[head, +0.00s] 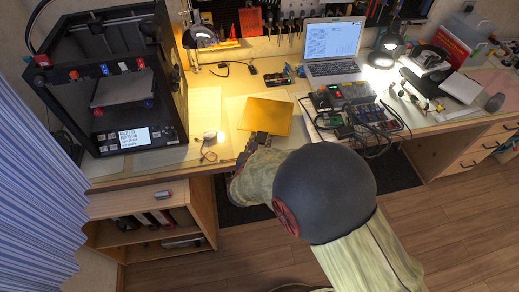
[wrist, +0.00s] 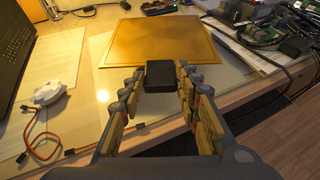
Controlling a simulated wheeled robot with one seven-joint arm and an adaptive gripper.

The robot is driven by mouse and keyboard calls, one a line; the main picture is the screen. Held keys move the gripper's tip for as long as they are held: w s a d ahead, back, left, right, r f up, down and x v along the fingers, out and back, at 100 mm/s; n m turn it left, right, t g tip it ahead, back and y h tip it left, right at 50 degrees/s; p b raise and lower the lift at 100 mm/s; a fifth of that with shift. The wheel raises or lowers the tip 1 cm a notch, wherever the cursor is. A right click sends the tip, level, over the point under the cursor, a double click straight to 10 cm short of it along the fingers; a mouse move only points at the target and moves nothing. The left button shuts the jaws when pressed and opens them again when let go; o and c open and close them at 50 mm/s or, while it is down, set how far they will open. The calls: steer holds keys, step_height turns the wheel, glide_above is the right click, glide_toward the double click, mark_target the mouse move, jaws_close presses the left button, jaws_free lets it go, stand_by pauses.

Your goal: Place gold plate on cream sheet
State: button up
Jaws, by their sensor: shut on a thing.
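The gold plate (head: 265,116) is a flat square with a dark block (wrist: 160,75) at its near edge. My gripper (head: 257,140) is shut on this block, its fingers (wrist: 158,88) on both sides of it in the wrist view. The plate (wrist: 160,38) extends away from me, over the front part of the desk. A pale cream sheet (head: 205,108) lies left of the plate and also shows in the wrist view (wrist: 55,58). Another pale patch shows at the plate's left edge, mostly hidden by it. I cannot tell whether the plate touches the surface below.
A black 3D printer (head: 125,80) stands at the left. A small white device (wrist: 49,91) with wires lies left of my gripper. A laptop (head: 333,45) and circuit boards with cables (head: 355,112) are to the right. A lamp (head: 200,38) stands behind.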

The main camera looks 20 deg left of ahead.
steer(key=shift+w+a+f, duration=0.15)
steer(key=shift+w+f, duration=0.2)
steer(key=shift+f, duration=0.15)
steer(key=shift+a+f+b, duration=0.1)
steer(key=shift+f+b, duration=1.05)
steer(key=shift+f, duration=0.4)
steer(key=shift+r, duration=0.1)
